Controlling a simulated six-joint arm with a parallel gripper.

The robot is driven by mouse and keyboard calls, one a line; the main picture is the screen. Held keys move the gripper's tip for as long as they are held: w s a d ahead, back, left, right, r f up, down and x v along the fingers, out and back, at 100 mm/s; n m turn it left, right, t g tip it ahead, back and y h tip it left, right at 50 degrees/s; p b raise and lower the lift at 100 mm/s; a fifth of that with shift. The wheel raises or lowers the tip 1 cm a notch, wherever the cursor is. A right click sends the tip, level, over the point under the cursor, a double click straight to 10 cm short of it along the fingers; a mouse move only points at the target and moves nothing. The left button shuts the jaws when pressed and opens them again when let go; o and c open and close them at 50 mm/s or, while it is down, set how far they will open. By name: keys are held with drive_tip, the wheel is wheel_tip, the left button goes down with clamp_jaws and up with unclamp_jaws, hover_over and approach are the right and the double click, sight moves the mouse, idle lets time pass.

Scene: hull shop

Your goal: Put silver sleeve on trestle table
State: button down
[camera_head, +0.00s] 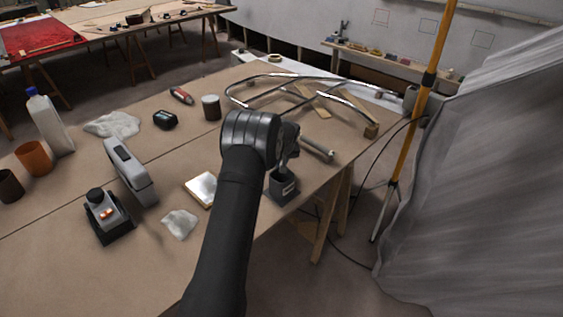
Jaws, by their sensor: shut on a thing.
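The trestle table (262,225) is the broad brown top across the middle, with wooden legs under its right edge. My arm reaches over it from the bottom of the view. My gripper (296,141) is beyond the dark wrist, near the table's right side, and is partly hidden by it. A silver sleeve (317,148), a slim grey metal cylinder, sticks out to the right of my gripper, which is shut on it. It lies nearly level in the picture. I cannot tell whether it touches the table top.
A dark box (284,188) stands just below my gripper near the table edge. Bent metal tubing (297,79) lies behind. A dark cup (211,107), a white-topped block (201,188) and a grey device (130,170) stand left. A yellow pole (412,125) and grey sheeting (490,180) are right.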

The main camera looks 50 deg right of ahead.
drive_tip(key=shift+f, duration=0.1)
drive_tip(key=c, duration=1.4)
unclamp_jaws()
drive_tip(key=shift+s+a+r, duration=0.1)
drive_tip(key=shift+s+r, duration=0.05)
drive_tip(key=shift+r, duration=0.45)
drive_tip(key=v, duration=1.1)
